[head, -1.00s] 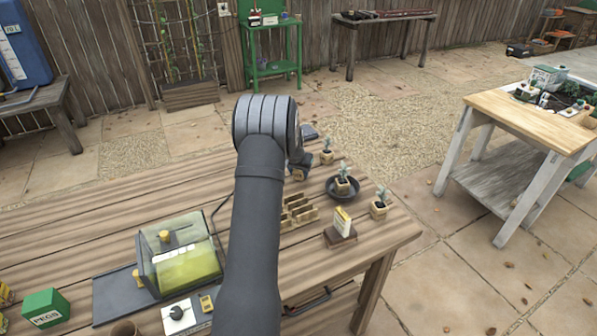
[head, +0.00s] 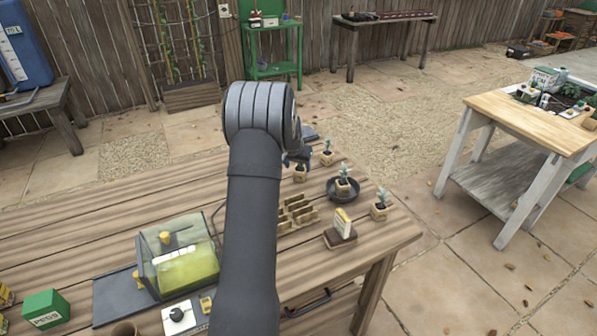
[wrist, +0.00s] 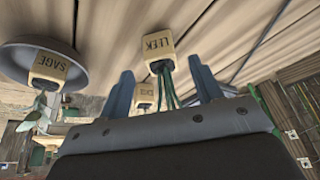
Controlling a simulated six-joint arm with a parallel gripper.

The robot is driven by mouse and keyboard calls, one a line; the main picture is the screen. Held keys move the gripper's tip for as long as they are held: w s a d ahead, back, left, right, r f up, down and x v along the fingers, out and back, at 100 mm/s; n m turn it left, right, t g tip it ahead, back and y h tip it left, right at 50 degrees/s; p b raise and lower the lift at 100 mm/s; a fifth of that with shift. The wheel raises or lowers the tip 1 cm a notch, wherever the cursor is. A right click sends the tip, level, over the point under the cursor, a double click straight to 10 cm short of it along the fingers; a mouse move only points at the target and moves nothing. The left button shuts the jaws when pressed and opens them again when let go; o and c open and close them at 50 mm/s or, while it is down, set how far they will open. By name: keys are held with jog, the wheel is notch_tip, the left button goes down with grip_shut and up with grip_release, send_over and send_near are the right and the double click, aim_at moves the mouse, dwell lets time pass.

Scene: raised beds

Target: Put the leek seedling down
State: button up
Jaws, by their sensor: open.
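The leek seedling (head: 299,173) is in a small tan pot on the wooden table, just below my gripper (head: 297,157) in the head view. In the wrist view its pot (wrist: 159,45), labelled LEEK, appears upside down, with thin green leaves reaching between my fingers. My gripper (wrist: 164,88) is open in the wrist view, one finger on either side of the leaves and apart from the pot. My arm hides part of the table in the head view.
The sage seedling (head: 343,187) stands in a dark round dish (head: 355,191). Other potted seedlings stand behind (head: 327,158) and at right (head: 380,210). A slotted wooden rack (head: 298,214) and a packet on a brown block (head: 340,239) are nearer.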

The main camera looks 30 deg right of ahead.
aim_at(298, 171)
jog(key=v, duration=0.6)
jog(key=shift+r, duration=0.35)
jog(key=shift+s+a, duration=0.1)
jog(key=shift+s, duration=0.05)
jog(key=x, duration=1.2)
jog(key=shift+f, duration=0.4)
notch_tip(298, 171, up, 3)
jog(key=shift+r, duration=0.8)
